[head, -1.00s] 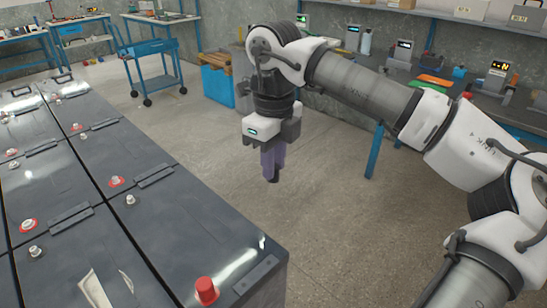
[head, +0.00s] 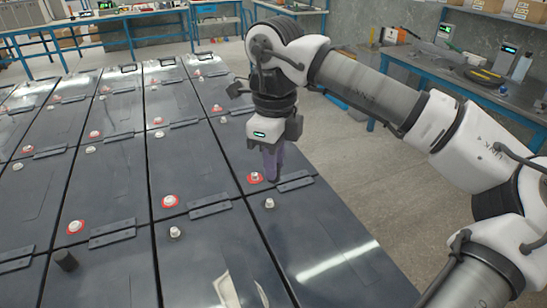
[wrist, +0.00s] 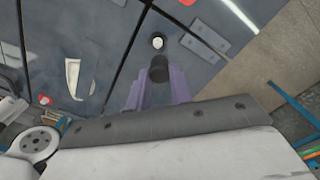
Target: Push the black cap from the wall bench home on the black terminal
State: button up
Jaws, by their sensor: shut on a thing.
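My gripper (head: 272,160) has purple fingers and points down over the dark battery rows. It is shut on a black cap (wrist: 159,68), which sticks out past the fingertips in the wrist view. A bare pale terminal (wrist: 157,42) without a red ring appears just beyond the cap in the wrist view. In the head view, a plain terminal (head: 269,203) stands just below the gripper in the picture, and a red-ringed terminal (head: 255,178) shows close left of the fingers. The cap appears apart from the terminals; its exact height is unclear.
Dark batteries (head: 110,180) fill the left and middle, with several red-ringed and plain terminals. A black cap (head: 65,260) stands on a battery at lower left. A blue-framed wall bench (head: 455,85) holds items at right. Floor (head: 425,190) lies clear between.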

jog(key=shift+w+a, duration=0.1)
jog(key=shift+a, duration=0.4)
jog(key=shift+f+b, duration=1.45)
jog(key=shift+f, duration=0.8)
